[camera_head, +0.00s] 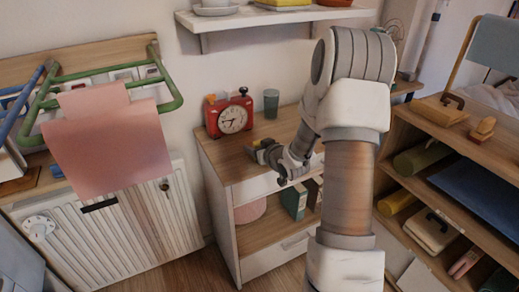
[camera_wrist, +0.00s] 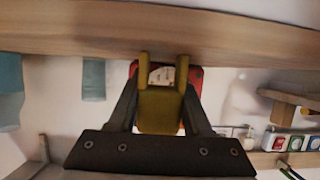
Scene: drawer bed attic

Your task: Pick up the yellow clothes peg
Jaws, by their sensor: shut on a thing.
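The yellow clothes peg (camera_wrist: 160,108) shows in the wrist view as an olive-yellow body with two prongs. It sits between the two dark fingers of my gripper (camera_wrist: 160,100), which is shut on it. In the head view my gripper (camera_head: 257,151) is over the wooden top of the small cabinet, in front of the red clock. There the peg is too small to make out clearly against the fingers. How far the peg is from the cabinet top I cannot tell.
A red alarm clock (camera_head: 232,115) and a teal cup (camera_head: 271,103) stand at the back of the cabinet top (camera_head: 232,160). A wall shelf (camera_head: 275,17) with dishes hangs above. Open shelving (camera_head: 455,125) is at the right. A green rack (camera_head: 70,75) with a pink cloth is at the left.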

